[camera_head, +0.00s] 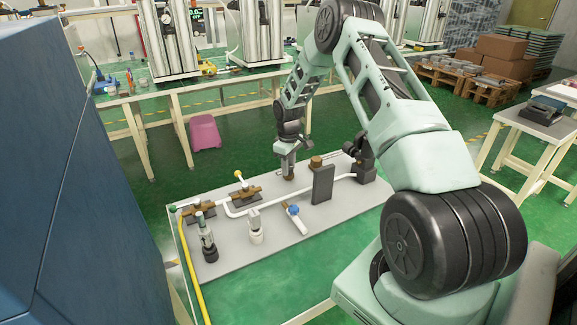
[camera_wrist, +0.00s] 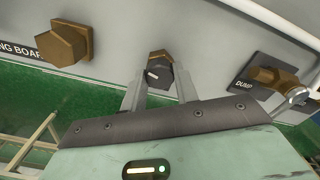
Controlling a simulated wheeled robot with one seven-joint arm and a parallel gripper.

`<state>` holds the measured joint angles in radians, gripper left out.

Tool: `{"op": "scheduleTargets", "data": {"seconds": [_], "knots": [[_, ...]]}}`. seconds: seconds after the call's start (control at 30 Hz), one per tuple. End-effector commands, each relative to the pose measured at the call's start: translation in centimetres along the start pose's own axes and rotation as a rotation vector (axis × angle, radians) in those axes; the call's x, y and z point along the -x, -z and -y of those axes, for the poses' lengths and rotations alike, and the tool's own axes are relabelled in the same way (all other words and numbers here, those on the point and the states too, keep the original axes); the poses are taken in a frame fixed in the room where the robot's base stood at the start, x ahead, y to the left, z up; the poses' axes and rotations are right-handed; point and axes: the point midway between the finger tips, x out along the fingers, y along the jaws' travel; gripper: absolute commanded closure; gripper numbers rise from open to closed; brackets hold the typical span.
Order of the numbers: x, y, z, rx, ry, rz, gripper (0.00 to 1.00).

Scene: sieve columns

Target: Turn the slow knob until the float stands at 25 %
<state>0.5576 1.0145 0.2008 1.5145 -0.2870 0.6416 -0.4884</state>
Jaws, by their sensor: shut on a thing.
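My gripper (camera_wrist: 160,88) is shut on a dark knob (camera_wrist: 158,74) with a pale mark on its face. The knob sits on a brass hexagonal fitting (camera_wrist: 160,56) on the grey board (camera_wrist: 215,40). One finger is on each side of the knob. In the head view my gripper (camera_head: 289,170) reaches down to the back edge of the board (camera_head: 270,228), and my fingers mostly hide the knob there. No label naming this knob is readable. I cannot make out the float or its scale in either view.
A brass hexagonal fitting (camera_wrist: 65,44) is left of my gripper. A brass valve (camera_wrist: 278,84) beside a DUMP label (camera_wrist: 245,82) is on the right. In the head view a dark upright block (camera_head: 322,184), white pipes and a blue-knobbed valve (camera_head: 293,211) stand close by.

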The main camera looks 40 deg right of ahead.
Motion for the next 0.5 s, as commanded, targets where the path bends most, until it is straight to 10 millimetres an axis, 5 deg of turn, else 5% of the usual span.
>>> {"op": "scheduleTargets", "data": {"seconds": [0.3,0.33,0.4,0.5], "knots": [[0.05,-0.02,-0.04,0.0,0.0,0.0,0.93],[0.05,-0.03,-0.04,0.0,0.0,0.0,0.67],[0.04,-0.02,-0.04,0.0,0.0,0.0,0.48],[0.03,-0.02,-0.03,0.0,0.0,0.0,0.48]]}}
